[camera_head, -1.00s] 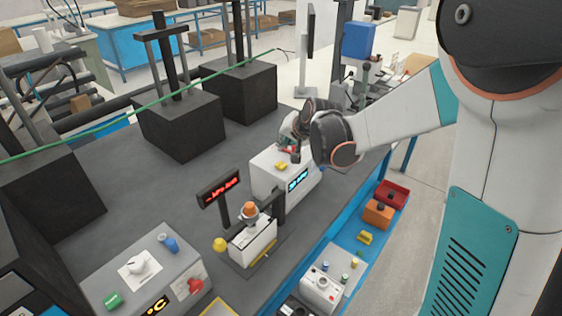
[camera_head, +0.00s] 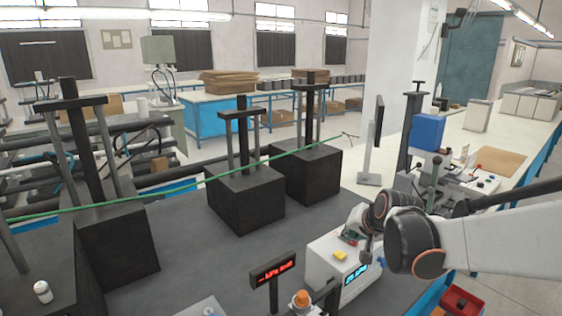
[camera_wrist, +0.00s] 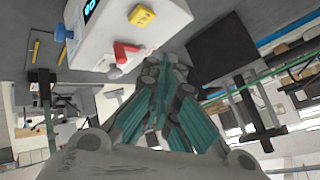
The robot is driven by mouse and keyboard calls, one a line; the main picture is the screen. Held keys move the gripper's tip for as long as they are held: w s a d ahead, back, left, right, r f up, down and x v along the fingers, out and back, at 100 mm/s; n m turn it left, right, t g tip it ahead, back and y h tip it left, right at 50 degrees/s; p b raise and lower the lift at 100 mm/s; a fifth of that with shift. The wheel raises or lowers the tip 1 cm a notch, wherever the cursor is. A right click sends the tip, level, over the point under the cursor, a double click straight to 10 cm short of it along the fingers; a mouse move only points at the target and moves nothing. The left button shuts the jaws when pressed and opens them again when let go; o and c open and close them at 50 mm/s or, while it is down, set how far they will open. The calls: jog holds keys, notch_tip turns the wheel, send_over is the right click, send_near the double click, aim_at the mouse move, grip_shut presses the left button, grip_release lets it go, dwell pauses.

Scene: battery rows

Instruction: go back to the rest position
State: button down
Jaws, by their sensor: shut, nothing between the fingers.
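My gripper (camera_wrist: 160,92) shows in the wrist view with its teal fingers together and nothing between them. In the head view my arm comes in from the right, and its wrist hangs by the white box with a blue display (camera_head: 338,268). The fingers are mostly hidden there behind the wrist. In the wrist view the same white box (camera_wrist: 165,30) is at the top, with a yellow block (camera_wrist: 141,15) and a red part (camera_wrist: 124,52) on its face. The fingertips look close to the box; I cannot tell whether they touch it.
Black blocks with posts (camera_head: 246,198) stand along the back of the grey table. A red-lit display (camera_head: 273,270) and an orange-topped part (camera_head: 301,299) stand left of the white box. A monitor (camera_head: 371,150) stands behind. A red bin (camera_head: 460,302) is at lower right.

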jog(key=s+f+n+g+h+b, duration=0.1)
jog(key=s+n+b, duration=0.3)
jog(key=s, duration=2.5)
jog(key=shift+a+f+n+g+h, duration=0.15)
jog(key=shift+f+n+g+h, duration=0.15)
jog(key=shift+f+n, duration=0.4)
jog(key=shift+w+r, duration=0.1)
dwell(1.0)
